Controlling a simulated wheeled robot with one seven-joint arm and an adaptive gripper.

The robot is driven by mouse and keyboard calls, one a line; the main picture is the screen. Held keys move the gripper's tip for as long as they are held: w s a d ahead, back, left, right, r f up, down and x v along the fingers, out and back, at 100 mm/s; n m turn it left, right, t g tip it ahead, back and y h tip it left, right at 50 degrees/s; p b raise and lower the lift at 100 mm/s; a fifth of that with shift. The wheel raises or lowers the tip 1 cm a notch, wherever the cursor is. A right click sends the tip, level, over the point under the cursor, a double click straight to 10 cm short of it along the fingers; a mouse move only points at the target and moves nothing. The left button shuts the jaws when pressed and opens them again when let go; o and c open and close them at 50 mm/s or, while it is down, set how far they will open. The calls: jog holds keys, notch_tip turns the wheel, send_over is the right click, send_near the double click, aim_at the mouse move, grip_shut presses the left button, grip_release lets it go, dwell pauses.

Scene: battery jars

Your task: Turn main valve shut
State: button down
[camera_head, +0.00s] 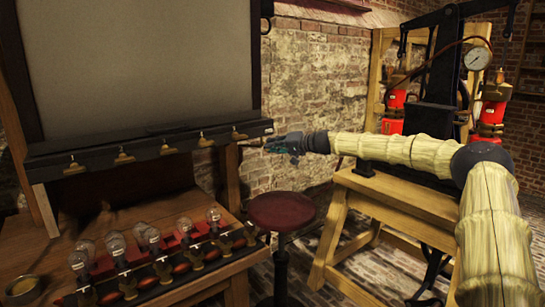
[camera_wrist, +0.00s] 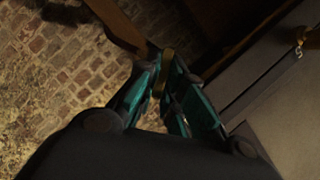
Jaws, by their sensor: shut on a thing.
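My gripper (camera_head: 272,146) is at the right end of a black rail (camera_head: 150,152) with several small brass taps along it. In the wrist view my gripper (camera_wrist: 165,92) has its teal fingers closed around a small brass-brown piece (camera_wrist: 167,68), which looks like the main valve's handle. In the head view a thin brass-coloured part (camera_head: 250,142) runs between the rail's end and the fingertips. The fingers hide most of the held piece, so its turned angle cannot be told.
A wooden bench (camera_head: 235,267) with several glass bulbs stands below the rail. A dark red stool (camera_head: 281,211) is below my gripper. A wooden stand (camera_head: 405,202) with a gauge (camera_head: 478,58) and red cylinders is at the right. A brick wall (camera_head: 318,90) is behind.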

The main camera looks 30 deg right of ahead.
jog(key=shift+d+f+m+t+y+b, duration=0.15)
jog(key=shift+m+t+y+b, duration=0.3)
jog(key=shift+m+b, duration=1.2)
jog(key=shift+d+f+m+t+y+b, duration=0.15)
jog(key=shift+m+t+y+b, duration=0.3)
jog(key=shift+m+b, duration=1.2)
jog(key=shift+n+b, duration=0.3)
jog(key=shift+b, duration=0.15)
jog(key=c, duration=1.5)
grip_release()
jog(key=shift+d, duration=0.1)
jog(key=shift+c, duration=0.2)
